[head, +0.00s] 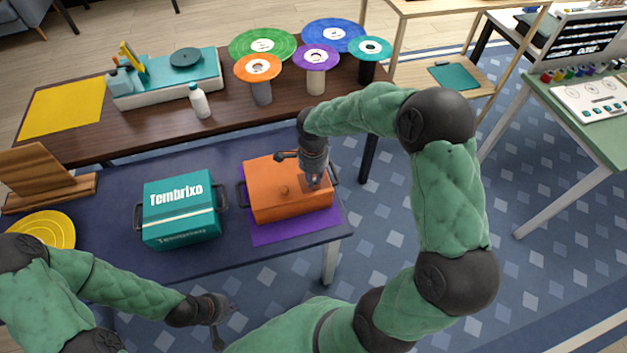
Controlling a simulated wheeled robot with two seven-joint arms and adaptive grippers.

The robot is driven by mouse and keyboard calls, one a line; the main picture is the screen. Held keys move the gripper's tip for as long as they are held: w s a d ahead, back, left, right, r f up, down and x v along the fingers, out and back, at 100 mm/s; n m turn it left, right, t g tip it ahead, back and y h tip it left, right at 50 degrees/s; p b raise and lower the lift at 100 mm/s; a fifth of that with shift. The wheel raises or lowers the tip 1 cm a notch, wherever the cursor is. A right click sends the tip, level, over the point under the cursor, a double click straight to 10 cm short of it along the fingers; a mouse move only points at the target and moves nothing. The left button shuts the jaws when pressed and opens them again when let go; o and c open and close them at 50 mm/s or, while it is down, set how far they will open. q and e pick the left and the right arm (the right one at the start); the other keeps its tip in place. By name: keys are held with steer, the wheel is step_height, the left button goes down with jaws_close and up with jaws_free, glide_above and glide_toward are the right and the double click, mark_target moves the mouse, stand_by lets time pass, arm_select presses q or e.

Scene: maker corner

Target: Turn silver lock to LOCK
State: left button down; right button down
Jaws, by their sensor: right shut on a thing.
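An orange box (265,205) with dark side handles and a small round knob (284,189) on top sits on a purple mat (290,232) on the dark blue table. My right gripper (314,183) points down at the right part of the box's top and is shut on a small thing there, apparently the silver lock. The fingers hide the lock, so its turn position and any LOCK marking cannot be read. My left gripper (228,308) hangs low in front of the table, away from the box; its fingers are too small to tell open or shut.
A teal "Tembrixo" box (180,212) stands left of the orange box. A wooden stand (45,180) and a yellow disc (42,229) are farther left. Behind, a brown table (150,134) holds a turntable, a white bottle (199,101) and several coloured discs on stands.

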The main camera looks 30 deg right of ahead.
steer(key=shift+w+m+b, duration=0.1)
steer(key=shift+m+b, duration=0.3)
steer(key=shift+m, duration=0.8)
steer(key=c, duration=1.2)
jaws_free()
step_height(320, 180, up, 12)
steer(key=shift+a, duration=0.1)
